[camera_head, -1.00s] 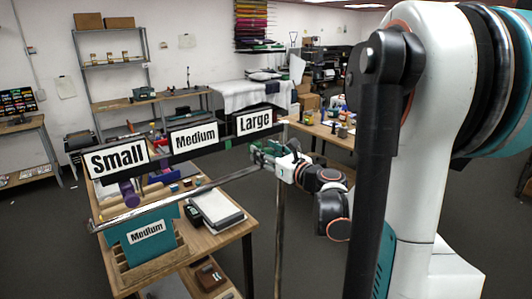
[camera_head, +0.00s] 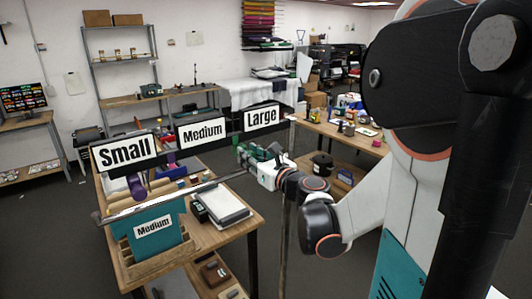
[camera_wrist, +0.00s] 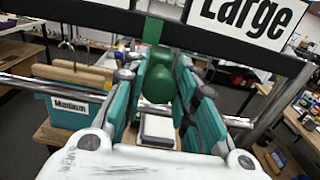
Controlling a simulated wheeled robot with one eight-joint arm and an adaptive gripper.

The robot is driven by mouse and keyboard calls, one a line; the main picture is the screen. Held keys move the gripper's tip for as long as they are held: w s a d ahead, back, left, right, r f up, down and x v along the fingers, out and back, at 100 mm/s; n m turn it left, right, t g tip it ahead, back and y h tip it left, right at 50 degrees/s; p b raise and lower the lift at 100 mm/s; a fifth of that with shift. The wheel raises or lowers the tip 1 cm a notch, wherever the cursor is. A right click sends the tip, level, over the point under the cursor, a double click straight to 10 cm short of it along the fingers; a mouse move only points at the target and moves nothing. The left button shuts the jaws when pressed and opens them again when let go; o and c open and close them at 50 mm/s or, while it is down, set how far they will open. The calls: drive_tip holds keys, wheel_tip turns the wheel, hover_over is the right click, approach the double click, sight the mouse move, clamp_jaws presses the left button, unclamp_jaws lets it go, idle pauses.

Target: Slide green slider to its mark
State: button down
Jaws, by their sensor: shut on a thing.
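The green slider (camera_wrist: 158,82) is a rounded green knob on the metal rail (camera_wrist: 245,122), between my gripper's two teal fingers in the wrist view. My gripper (camera_wrist: 160,76) is shut on it. In the head view my gripper (camera_head: 252,160) is at the rail's right part, below the gap between the Medium sign (camera_head: 202,132) and the Large sign (camera_head: 263,118). A green mark (camera_wrist: 152,30) is on the dark sign bar, almost in line with the slider in the wrist view. The fingers partly hide the slider.
The Small sign (camera_head: 125,151) is at the bar's left end. A teal panel labelled Medium (camera_head: 153,229) stands in a wooden rack on the table below. A white pad (camera_head: 222,208) lies on that table. A thin post (camera_head: 284,240) stands right of the table.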

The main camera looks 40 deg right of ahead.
drive_tip(key=shift+a, duration=0.85)
drive_tip(key=c, duration=1.3)
unclamp_jaws()
